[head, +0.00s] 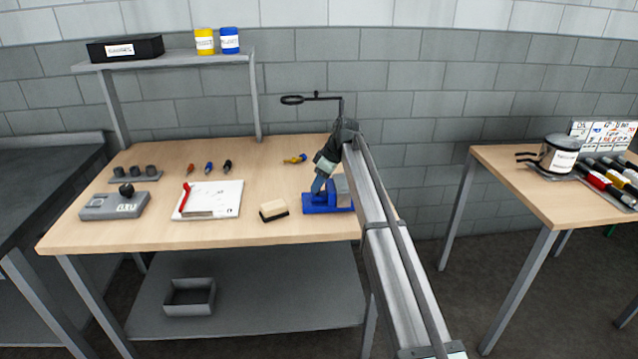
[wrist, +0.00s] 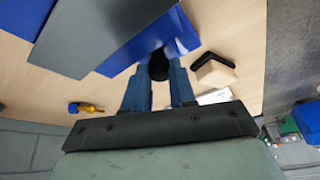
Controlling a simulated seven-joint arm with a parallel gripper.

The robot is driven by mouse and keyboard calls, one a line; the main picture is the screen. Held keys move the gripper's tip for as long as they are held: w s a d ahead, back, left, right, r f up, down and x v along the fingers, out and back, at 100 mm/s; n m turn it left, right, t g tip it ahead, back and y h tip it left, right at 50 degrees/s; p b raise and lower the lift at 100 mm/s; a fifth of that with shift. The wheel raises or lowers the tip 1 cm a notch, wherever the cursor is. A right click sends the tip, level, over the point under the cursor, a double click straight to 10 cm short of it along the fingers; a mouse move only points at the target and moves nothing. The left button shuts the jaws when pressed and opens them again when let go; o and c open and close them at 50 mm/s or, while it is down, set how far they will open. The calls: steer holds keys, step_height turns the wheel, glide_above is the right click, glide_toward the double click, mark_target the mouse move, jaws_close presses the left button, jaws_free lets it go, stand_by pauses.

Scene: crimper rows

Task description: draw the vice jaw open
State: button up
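The vice (head: 318,208) is blue with a grey block (head: 343,190) on it, near the front right of the wooden workbench. In the wrist view its large blue and grey faces (wrist: 105,35) fill the upper left. A dark round knob (wrist: 159,68) shows at the vice's edge. My gripper (head: 317,188) reaches down to the left side of the vice. In the wrist view its two blue fingers (wrist: 160,76) stand a small gap apart, with the knob filling the gap at their tips. The fingers look shut on it. The jaw gap is hidden.
A wood-and-black block (head: 273,210) lies just left of the vice. A yellow tool (head: 295,159) lies behind. A magnifier arm (head: 292,100) stands above the bench's back.

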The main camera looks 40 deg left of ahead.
jaws_close()
steer(key=shift+s+a, duration=1.05)
steer(key=shift+s, duration=0.05)
steer(key=shift+o, duration=2.3)
jaws_free()
steer(key=shift+s, duration=0.1)
